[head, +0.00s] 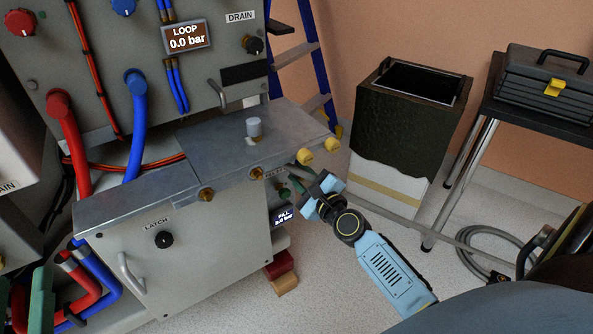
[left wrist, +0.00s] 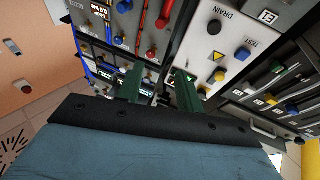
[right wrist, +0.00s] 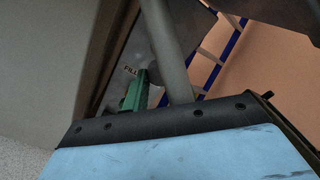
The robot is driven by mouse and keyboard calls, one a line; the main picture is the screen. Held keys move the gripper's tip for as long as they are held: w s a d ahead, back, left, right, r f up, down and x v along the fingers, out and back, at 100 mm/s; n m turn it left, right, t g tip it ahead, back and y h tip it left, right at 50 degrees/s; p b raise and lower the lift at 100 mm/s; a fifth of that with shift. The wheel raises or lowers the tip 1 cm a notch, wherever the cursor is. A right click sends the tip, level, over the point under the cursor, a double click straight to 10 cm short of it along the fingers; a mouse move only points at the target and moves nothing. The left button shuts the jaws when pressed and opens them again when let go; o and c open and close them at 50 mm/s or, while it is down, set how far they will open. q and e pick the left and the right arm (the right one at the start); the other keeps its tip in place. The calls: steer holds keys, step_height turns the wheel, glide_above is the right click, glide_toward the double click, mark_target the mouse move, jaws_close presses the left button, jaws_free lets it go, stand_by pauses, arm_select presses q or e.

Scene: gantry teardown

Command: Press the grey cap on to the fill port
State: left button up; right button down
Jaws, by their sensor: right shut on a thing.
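A small grey cap (head: 254,128) stands upright on the metal top of the cabinet. The fill port itself I cannot make out; my right gripper and the top's overhang are in that area. My right gripper (head: 299,187) is beside that face, below the yellow knobs. It is shut on a grey hose (right wrist: 166,45), which crosses the right wrist view. My left gripper (left wrist: 160,74) is open and empty, its green fingers apart, away from the cap.
Brass fittings (head: 207,194) and yellow knobs (head: 305,157) line the edge of the top. A dark bin (head: 400,125) stands right of the cabinet, and a black toolbox (head: 545,85) rests on a table. A blue ladder (head: 297,50) is behind. Grey hose (head: 480,240) lies on the floor.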

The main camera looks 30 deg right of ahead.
arm_select(q)
steer(key=shift+s, duration=0.1)
arm_select(e)
steer(key=shift+s, duration=0.2)
